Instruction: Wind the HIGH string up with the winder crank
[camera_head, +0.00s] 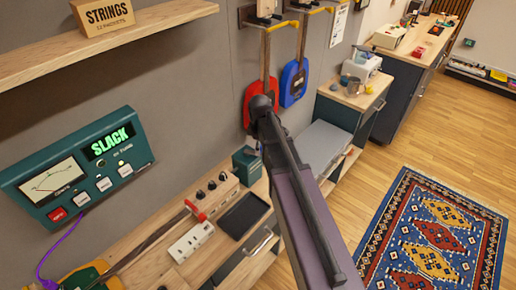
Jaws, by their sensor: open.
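A teal tuner panel (78,172) on the wall at the left shows "SLACK" in green letters above a needle dial and several buttons. At the lower left, a green and yellow instrument body (92,276) is partly cut off by the frame edge. A brown neck (150,243) runs from it up to the right along the bench. A small red piece (195,211) sits near the neck's far end; I cannot tell whether it is the winder crank. The strings are too small to make out. My arm crosses the middle, and my gripper is not in view.
The wooden bench (178,275) holds a beige box with knobs (212,193), a white switch block (191,242) and a black tray (243,216). A shelf (100,45) juts out above. Red and blue guitars hang behind. Open floor with a patterned rug (432,235) lies at right.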

